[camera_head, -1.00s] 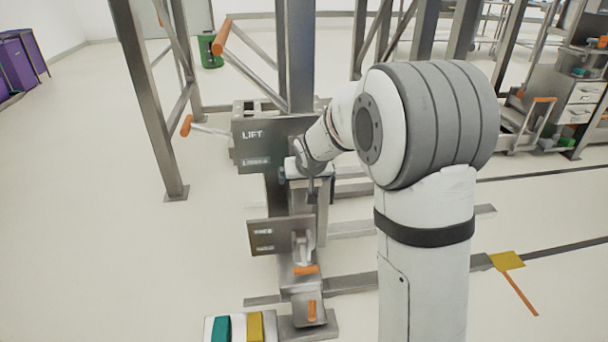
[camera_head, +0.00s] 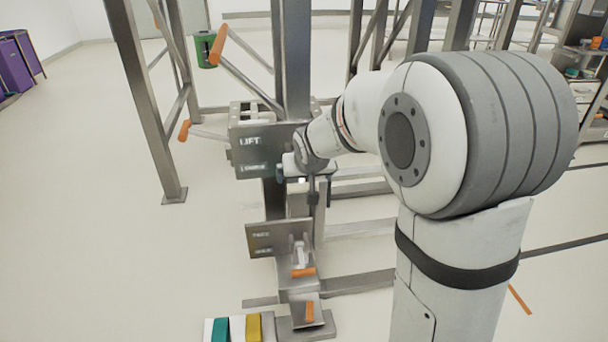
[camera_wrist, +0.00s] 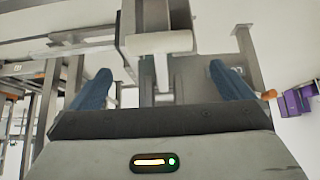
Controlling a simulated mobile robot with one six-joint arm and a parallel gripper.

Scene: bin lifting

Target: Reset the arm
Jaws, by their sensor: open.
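My gripper (camera_wrist: 160,72) is open in the wrist view, with its two blue fingers spread apart and nothing held between them. Beyond the fingers is a grey metal post with a pale horizontal cylinder (camera_wrist: 160,42). In the head view my gripper (camera_head: 312,192) points down, in front of the steel lift column (camera_head: 297,60) and just right of the grey LIFT panel (camera_head: 252,152). My arm hides part of the column. I cannot tell whether the gripper touches anything.
Below stand a smaller sign plate (camera_head: 263,238) and a mechanism with orange handles (camera_head: 303,272). An orange-tipped crank (camera_head: 185,130) sticks out left. The left floor is open.

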